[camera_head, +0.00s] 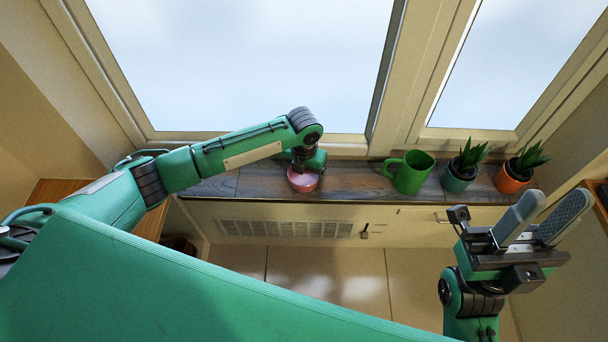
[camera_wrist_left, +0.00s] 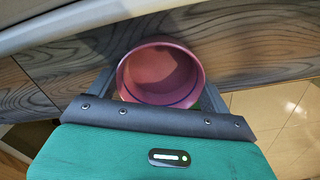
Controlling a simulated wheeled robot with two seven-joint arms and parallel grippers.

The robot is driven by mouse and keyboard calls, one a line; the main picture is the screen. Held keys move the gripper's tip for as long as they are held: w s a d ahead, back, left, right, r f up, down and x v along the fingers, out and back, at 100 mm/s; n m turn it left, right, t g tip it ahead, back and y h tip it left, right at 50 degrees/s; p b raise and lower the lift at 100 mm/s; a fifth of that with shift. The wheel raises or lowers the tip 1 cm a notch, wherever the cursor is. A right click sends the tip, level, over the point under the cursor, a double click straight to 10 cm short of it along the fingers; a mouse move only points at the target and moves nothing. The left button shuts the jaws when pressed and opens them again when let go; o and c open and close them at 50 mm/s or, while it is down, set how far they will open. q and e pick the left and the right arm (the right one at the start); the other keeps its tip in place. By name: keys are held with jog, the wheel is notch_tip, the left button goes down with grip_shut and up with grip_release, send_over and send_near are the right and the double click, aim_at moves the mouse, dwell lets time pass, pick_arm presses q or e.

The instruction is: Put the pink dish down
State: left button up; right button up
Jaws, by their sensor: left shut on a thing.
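The pink dish (camera_head: 303,180) is a small round bowl at the dark wooden sill (camera_head: 240,181) below the window. My left gripper (camera_head: 304,169) is above it in the head view and shut on it. In the left wrist view the dish (camera_wrist_left: 160,75) sits between the fingers, its open inside facing the camera, with the wood grain of the sill behind it. I cannot tell whether the dish touches the sill. My right gripper (camera_head: 540,218) is at the lower right, its two fingers apart and empty.
A green mug (camera_head: 411,172), a plant in a teal pot (camera_head: 457,179) and a plant in an orange pot (camera_head: 512,178) stand on the sill to the right of the dish. The sill left of the dish is clear. The window (camera_head: 250,65) rises behind.

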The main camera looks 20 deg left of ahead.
pick_arm(q)
jog(key=shift+r, duration=0.15)
jog(key=o, duration=1)
